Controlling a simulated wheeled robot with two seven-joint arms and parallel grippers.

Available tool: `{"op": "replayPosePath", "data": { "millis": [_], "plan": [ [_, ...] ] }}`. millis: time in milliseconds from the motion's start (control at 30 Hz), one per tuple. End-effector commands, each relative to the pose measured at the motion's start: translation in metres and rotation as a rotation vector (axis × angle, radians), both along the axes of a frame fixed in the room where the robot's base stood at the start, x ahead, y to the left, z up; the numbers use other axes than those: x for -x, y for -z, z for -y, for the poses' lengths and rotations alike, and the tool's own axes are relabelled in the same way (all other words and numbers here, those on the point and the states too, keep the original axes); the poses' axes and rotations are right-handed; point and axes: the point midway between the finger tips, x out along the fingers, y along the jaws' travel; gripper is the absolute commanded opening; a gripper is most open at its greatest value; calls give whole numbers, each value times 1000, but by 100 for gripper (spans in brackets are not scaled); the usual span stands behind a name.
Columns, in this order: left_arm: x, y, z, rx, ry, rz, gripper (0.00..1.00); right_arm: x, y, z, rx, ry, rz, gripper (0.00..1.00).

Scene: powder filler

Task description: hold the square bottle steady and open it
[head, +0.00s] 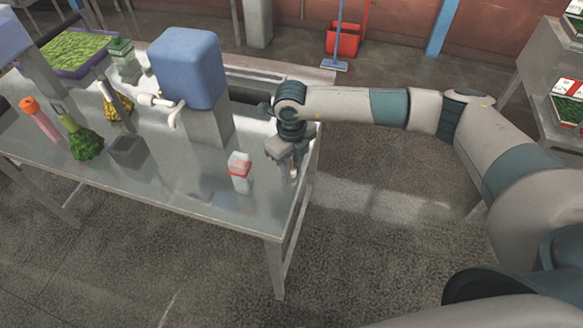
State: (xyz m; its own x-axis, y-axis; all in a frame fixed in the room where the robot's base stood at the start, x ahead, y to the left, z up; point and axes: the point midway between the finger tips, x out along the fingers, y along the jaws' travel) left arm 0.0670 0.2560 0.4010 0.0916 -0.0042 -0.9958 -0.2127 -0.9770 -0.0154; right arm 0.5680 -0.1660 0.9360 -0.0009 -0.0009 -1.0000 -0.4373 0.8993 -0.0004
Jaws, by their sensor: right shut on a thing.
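A small square white bottle (240,178) with a red band stands upright on the steel table (215,195), near its front right corner. My right gripper (293,172) is to the right of this bottle, apart from it, over the table's right edge and pointing down. It is shut on a small pale thing that its fingers mostly hide; I cannot tell what it is. A square green-topped bottle (123,60) stands far back at the left. My left gripper is not in view.
A blue box-shaped hopper on a grey base (188,70) with a white spout stands behind. A small grey open box (127,151), green flask (84,142), yellow flask (118,104) and orange-capped tube (36,115) are left. The table front is clear.

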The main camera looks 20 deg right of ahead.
Motion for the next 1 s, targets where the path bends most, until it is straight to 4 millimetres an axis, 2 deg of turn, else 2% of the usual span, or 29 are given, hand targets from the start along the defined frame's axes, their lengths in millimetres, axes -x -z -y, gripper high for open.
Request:
{"op": "replayPosePath", "data": {
  "millis": [33,100,567,633,767,1000],
  "plan": [
    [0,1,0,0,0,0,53,0,1,0,0,0,0,29],
    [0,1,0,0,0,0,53,0,0,0,0,0,0,43],
    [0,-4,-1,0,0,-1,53,0,-4,0,0,0,0,43],
    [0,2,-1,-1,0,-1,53,-1,-6,0,-2,-1,1,43],
    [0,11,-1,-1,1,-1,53,-1,-21,-1,-2,-2,4,43],
    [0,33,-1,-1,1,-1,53,-1,-62,0,-2,-2,4,43]
  ]
}}
